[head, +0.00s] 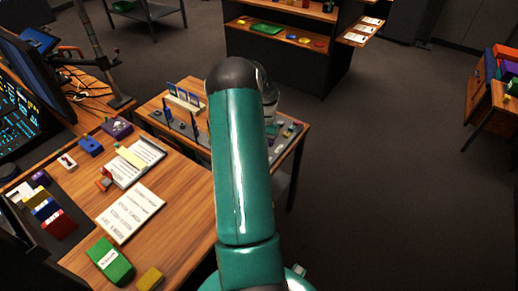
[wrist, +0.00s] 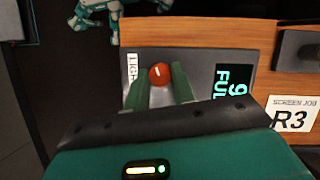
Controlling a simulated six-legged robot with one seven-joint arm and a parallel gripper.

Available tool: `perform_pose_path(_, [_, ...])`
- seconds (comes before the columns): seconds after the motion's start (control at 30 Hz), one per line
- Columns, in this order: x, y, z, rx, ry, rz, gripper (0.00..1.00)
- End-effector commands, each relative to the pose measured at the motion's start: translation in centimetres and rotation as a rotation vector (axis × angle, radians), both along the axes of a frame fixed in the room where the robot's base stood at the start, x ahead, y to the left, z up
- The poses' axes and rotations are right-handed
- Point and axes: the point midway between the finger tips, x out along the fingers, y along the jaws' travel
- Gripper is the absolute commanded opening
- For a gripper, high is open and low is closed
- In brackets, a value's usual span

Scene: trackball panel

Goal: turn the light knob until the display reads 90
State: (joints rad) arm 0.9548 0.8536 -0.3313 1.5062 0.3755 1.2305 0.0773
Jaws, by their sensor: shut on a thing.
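In the wrist view the light knob (wrist: 160,74) is a small round orange-red knob with a pale pointer line. It sits on a grey panel (wrist: 195,58), beside a white label reading "LIGH" (wrist: 132,68), partly covered. My gripper (wrist: 160,86) has its two green fingers on either side of the knob, closed on it. The dark display (wrist: 233,78) to the right shows sideways cyan text, a "9" and "FUL". My gripper body hides its lower part, so the full reading cannot be seen. In the head view my arm hides the gripper and knob.
In the head view a wooden desk (head: 190,220) with papers stands left, and a small table (head: 304,127) stands behind my arm.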

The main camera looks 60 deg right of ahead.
Motion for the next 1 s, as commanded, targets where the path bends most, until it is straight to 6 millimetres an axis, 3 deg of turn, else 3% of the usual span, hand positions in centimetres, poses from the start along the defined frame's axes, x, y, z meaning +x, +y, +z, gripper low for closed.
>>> perform_pose_path(0.67, [0.02, -0.12, 0.08, -0.005, -0.002, -0.072, 0.02])
perform_pose_path(0.7, [0.02, -0.13, 0.08, -0.005, -0.002, -0.072, 0.31])
perform_pose_path(0.77, [0.01, -0.12, 0.07, -0.005, -0.002, -0.072, 0.42])
perform_pose_path(0.8, [0.01, -0.10, 0.06, -0.004, -0.002, -0.072, 0.47])
perform_pose_path(1.0, [-0.03, -0.04, 0.03, -0.002, -0.001, -0.072, 0.47])
